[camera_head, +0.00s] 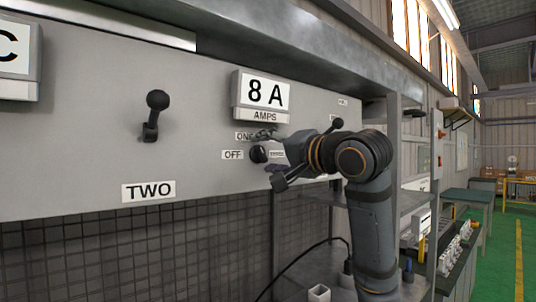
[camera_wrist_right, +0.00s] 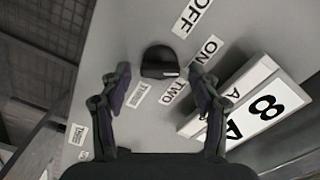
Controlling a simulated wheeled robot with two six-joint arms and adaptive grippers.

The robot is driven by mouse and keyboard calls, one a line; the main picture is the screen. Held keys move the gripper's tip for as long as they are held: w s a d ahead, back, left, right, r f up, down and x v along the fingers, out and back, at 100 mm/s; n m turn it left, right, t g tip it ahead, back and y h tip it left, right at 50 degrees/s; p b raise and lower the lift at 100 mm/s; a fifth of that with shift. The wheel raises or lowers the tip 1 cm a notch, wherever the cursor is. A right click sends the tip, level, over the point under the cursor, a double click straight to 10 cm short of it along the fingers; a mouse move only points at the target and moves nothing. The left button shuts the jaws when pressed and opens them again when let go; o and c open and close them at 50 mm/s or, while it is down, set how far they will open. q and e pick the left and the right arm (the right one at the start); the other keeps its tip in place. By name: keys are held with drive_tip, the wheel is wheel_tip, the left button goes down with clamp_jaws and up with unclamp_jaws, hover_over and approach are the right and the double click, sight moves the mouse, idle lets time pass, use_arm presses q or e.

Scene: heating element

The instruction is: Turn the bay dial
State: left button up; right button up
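The bay dial (camera_head: 258,154) is a small black knob on the grey panel, just right of the OFF label and under the ammeter sign. It also shows in the right wrist view as a dark rounded knob (camera_wrist_right: 158,58). My right gripper (camera_head: 273,155) faces the panel at the dial. In the wrist view its two fingers (camera_wrist_right: 160,80) are spread, one on each side of the dial, with visible gaps. OFF, ON-something and TWO labels ring the dial there. I cannot tell which setting the dial points to. My left gripper is not in view.
A sign reading 8 A AMPS (camera_head: 264,97) juts out above the dial. A black lever (camera_head: 154,115) stands above a TWO plate (camera_head: 149,190) on the left. Another lever (camera_head: 334,124) sits behind my right arm. Metal shelving (camera_head: 407,200) stands to the right.

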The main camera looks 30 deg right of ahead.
drive_tip(key=shift+s, duration=0.2)
drive_tip(key=s, duration=0.7)
drive_tip(key=shift+d, duration=0.25)
drive_tip(key=shift+s, duration=0.1)
